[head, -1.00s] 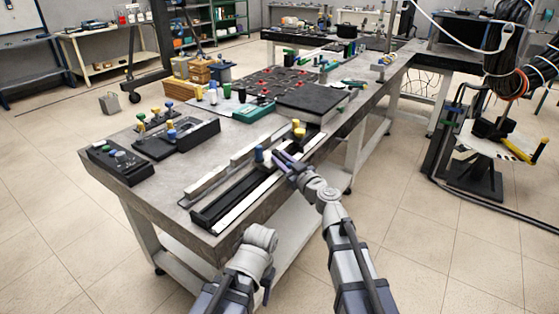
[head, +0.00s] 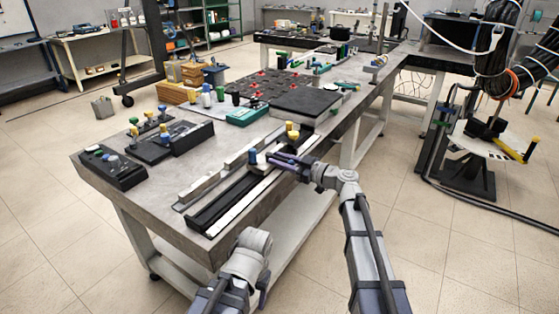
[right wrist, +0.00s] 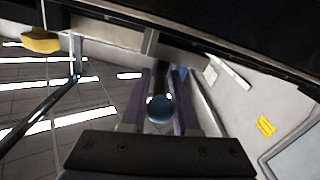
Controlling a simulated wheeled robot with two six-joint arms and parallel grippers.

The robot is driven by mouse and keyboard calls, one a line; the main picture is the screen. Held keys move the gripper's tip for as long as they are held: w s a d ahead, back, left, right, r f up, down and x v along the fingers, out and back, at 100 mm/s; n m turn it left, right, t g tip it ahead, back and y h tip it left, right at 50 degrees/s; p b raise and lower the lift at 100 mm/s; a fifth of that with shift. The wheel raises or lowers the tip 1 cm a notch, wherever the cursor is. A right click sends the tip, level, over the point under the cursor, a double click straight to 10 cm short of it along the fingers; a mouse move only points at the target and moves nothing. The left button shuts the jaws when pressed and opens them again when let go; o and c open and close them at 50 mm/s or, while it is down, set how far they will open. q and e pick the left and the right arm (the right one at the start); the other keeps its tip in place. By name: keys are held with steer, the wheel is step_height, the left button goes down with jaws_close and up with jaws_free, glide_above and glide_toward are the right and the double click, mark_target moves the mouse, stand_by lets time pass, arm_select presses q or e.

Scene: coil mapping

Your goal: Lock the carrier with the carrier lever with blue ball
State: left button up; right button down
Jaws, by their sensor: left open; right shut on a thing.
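The carrier lever with the blue ball (head: 253,156) stands at the carrier on the long black-and-silver rail (head: 222,208) near the table's front edge. In the right wrist view the blue ball (right wrist: 160,108) sits between the two purple fingers. My right gripper (head: 269,157) reaches in from the right, lies nearly level and is shut on this lever. Its fingers partly hide the carrier. A lever with a yellow knob (head: 293,131) stands a little farther along the rail. My left gripper (head: 264,284) is low in the head view, below the table edge, open and apart from everything.
A dark flat block (head: 305,101) lies behind the yellow knob. Black boxes with coloured knobs (head: 173,145) and a control box (head: 111,168) stand at the left. A green case (head: 248,117) is farther back.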

steer(key=shift+w, duration=0.1)
steer(key=c, duration=0.8)
jaws_free()
steer(key=shift+d, duration=0.1)
steer(key=v, duration=0.7)
steer(key=shift+s+d, duration=0.25)
steer(key=shift+d, duration=0.05)
